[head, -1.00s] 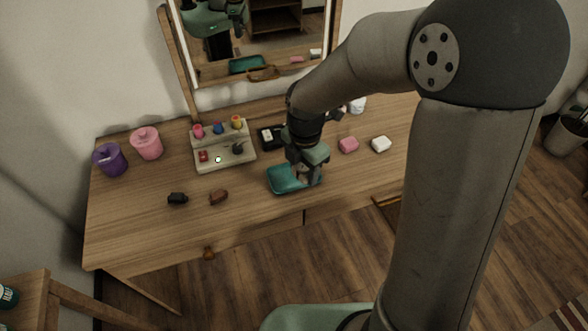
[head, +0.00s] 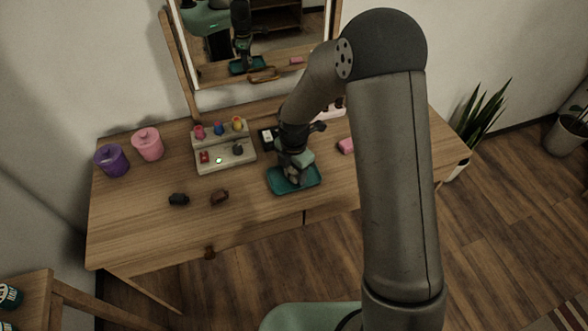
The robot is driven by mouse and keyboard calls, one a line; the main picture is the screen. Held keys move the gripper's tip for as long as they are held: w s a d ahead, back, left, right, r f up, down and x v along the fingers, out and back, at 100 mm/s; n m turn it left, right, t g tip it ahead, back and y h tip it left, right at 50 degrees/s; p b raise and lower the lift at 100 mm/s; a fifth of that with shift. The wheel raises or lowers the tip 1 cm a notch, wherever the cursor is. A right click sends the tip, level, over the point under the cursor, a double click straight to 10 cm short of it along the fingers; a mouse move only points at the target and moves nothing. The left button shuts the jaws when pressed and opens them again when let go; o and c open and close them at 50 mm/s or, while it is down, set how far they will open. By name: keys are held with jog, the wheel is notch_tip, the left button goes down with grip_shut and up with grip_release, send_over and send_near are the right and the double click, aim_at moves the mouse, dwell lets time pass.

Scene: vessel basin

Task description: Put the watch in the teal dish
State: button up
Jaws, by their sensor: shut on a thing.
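The teal dish (head: 312,181) lies near the front edge of the wooden table, right of its middle. My gripper (head: 291,181) points down over the left part of the dish, with its fingertips low and within the dish's outline. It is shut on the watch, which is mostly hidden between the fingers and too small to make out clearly. I cannot tell whether the watch touches the dish floor.
A black object (head: 179,200) and a brown one (head: 220,196) lie left of the dish. A beige organizer (head: 226,158), a black tray (head: 266,142) and a mirror stand behind. Purple (head: 111,161) and pink (head: 147,145) jars stand left; a pink block (head: 346,146) lies right.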

jog(key=shift+f, duration=0.2)
jog(key=o, duration=0.7)
notch_tip(320, 180, up, 12)
jog(key=s+d+r+m, duration=0.2)
jog(key=s+d+m, duration=0.2)
jog(key=s+m, duration=0.4)
jog(key=s+d+r+m, duration=0.3)
jog(key=s+d+m, duration=0.2)
jog(key=s+m, duration=0.3)
jog(key=s+d+r+m, duration=0.2)
jog(key=s+d+m, duration=0.2)
jog(key=s+m, duration=0.4)
jog(key=shift+s+d+r+m, duration=0.15)
jog(key=shift+d+m, duration=0.15)
jog(key=shift+m, duration=0.7)
